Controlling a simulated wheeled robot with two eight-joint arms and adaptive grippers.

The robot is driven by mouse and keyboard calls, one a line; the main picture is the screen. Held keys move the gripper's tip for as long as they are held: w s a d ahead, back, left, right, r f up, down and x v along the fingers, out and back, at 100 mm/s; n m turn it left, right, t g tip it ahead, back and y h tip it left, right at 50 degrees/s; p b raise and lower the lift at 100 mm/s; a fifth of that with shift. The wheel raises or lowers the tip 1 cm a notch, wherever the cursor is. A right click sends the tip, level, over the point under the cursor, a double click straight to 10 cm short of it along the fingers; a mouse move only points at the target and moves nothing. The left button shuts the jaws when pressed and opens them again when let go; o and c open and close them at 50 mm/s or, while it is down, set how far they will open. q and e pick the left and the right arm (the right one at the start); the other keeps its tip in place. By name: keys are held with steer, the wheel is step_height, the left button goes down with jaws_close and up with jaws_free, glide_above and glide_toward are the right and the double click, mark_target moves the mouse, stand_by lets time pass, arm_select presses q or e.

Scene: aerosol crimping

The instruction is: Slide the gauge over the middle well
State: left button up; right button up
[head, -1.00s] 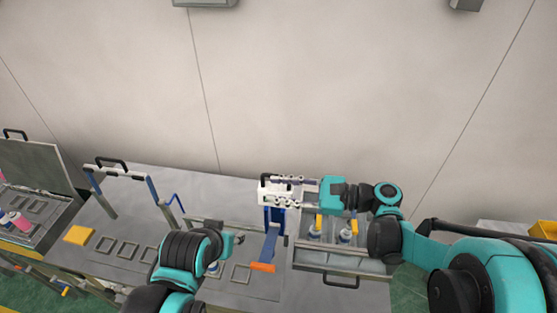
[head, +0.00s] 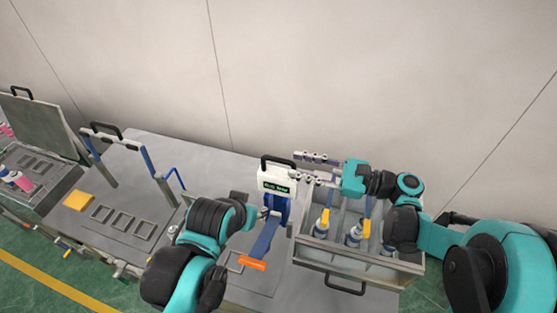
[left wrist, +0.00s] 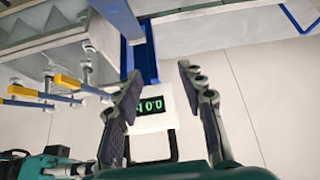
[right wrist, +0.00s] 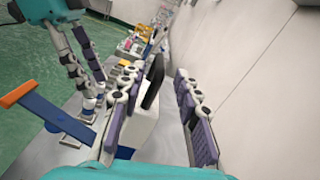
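The white box with a green display and black handle, which I take as the gauge (head: 276,177), stands behind a blue bar ending in an orange grip (head: 252,264). It shows in the left wrist view (left wrist: 150,122) and the right wrist view (right wrist: 138,130). My right gripper (head: 320,169) is open just right of the box; in the right wrist view, the black handle (right wrist: 153,82) shows between its spread fingers. My left gripper (left wrist: 160,90) is open, its fingers apart with the display beyond them. Square wells (head: 122,220) are in the table; my left arm hides some.
A frame with blue posts (head: 146,157) and a yellow block (head: 78,201) are at left. The wall is close behind the table.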

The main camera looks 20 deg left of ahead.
mark_target(269, 158)
steer(key=a, duration=0.6)
steer(key=shift+w+a, duration=0.1)
steer(key=shift+a, duration=0.3)
jaws_close()
